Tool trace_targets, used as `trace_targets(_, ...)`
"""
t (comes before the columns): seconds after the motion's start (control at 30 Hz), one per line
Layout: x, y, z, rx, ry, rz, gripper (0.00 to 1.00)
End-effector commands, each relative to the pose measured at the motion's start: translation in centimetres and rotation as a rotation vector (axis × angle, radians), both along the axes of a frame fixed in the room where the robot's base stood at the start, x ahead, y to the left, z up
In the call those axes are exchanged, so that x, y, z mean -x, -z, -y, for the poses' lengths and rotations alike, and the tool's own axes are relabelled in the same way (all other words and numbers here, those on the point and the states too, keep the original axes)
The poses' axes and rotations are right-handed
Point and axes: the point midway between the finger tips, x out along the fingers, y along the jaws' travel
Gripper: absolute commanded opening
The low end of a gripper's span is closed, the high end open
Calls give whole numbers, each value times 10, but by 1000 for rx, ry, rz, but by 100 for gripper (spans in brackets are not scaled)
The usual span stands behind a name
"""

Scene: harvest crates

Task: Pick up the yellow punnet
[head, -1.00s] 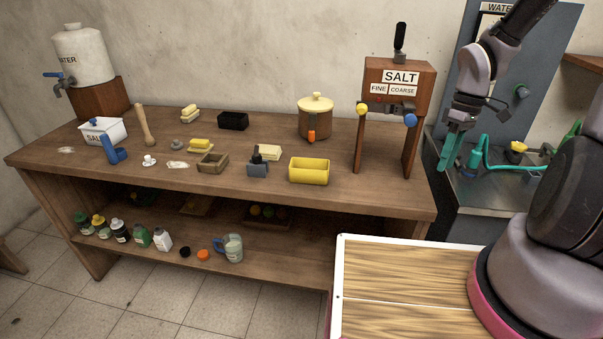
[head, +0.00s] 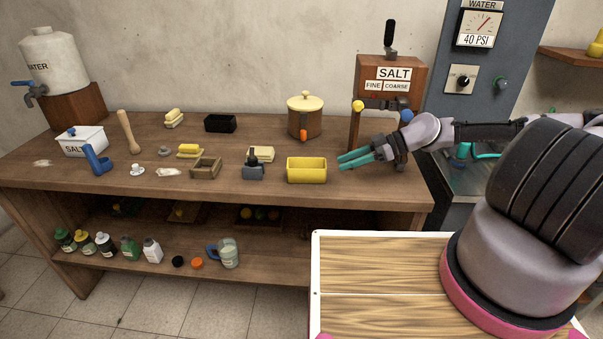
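The yellow punnet (head: 306,174) is an open rectangular yellow box. It stands upright on the wooden table (head: 225,197), close to the front edge and right of the middle. My gripper (head: 340,161) has teal fingers and reaches in from the right, with its tips pointing left near the punnet's right end. The two fingers look close together, with nothing seen between them; from this angle I cannot tell how far apart they are, nor their exact height. The punnet is in full view.
A brown pot with a cream lid (head: 305,118) is behind the punnet. The table front before the punnet is clear.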

Motion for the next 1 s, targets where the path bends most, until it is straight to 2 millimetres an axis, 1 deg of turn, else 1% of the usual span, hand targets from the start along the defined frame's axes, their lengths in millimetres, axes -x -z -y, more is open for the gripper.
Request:
trace_targets(0.07,-4,-2,-3,-23,9,20,40)
trace_targets(0.13,-5,0,-11,-30,10,28,40)
trace_targets(0.3,-4,11,-37,-30,8,27,40)
trace_targets(0.4,-4,15,-48,-29,9,28,40)
trace_targets(0.57,-4,19,-58,-29,9,27,40)
trace_targets(0.8,-6,31,-91,-28,8,27,40)
trace_targets(0.9,-7,35,-99,-28,11,27,40)
trace_targets(1.0,-6,36,-102,-28,12,26,40)
